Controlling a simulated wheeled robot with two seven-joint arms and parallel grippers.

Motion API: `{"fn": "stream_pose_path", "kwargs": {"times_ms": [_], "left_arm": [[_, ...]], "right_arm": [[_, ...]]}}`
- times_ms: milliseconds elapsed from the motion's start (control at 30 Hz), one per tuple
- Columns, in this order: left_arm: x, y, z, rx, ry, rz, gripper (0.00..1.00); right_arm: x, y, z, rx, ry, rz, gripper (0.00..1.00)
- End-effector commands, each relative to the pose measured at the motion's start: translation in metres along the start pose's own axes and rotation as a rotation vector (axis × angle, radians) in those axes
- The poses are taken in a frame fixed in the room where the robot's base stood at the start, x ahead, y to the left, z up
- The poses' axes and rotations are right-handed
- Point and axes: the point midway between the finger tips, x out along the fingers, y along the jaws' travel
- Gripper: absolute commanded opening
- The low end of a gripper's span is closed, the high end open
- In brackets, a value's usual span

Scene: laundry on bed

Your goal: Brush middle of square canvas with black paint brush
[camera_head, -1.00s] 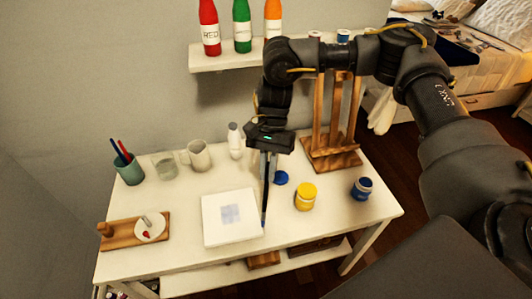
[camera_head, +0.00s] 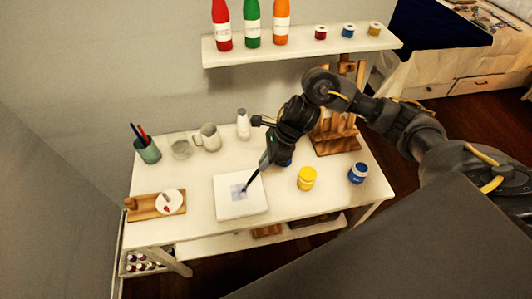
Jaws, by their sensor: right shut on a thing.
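The square white canvas (camera_head: 241,207) lies flat on the white table, with a pale grey-blue patch at its middle. My right gripper (camera_head: 266,160) is shut on the dark paint brush (camera_head: 252,178) and holds it tilted above the canvas. The brush tip points down and left at the right part of the grey-blue patch. I cannot tell whether the tip touches the canvas. My left gripper does not show.
A yellow paint jar (camera_head: 306,179) and a blue jar (camera_head: 358,173) stand right of the canvas. A wooden board (camera_head: 144,208) with a small palette is at left. A cup (camera_head: 147,151), a mug (camera_head: 209,138) and a white bottle (camera_head: 243,126) stand behind. A wooden easel (camera_head: 336,140) is at back right.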

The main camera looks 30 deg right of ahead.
Motion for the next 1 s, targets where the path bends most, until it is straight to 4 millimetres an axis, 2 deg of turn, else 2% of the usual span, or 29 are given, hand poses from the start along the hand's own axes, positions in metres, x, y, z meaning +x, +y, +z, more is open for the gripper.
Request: {"fn": "stream_pose_path", "kwargs": {"times_ms": [167, 433, 1000], "left_arm": [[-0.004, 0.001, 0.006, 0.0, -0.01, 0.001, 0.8], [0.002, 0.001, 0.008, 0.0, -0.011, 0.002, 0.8], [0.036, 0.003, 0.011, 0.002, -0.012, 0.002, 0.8]], "right_arm": [[-0.002, -0.002, -0.003, 0.052, -0.005, -0.024, 0.0], [0.005, -0.003, -0.007, 0.051, -0.004, -0.023, 0.0], [0.047, -0.007, -0.029, 0.05, -0.005, -0.022, 0.0]]}}
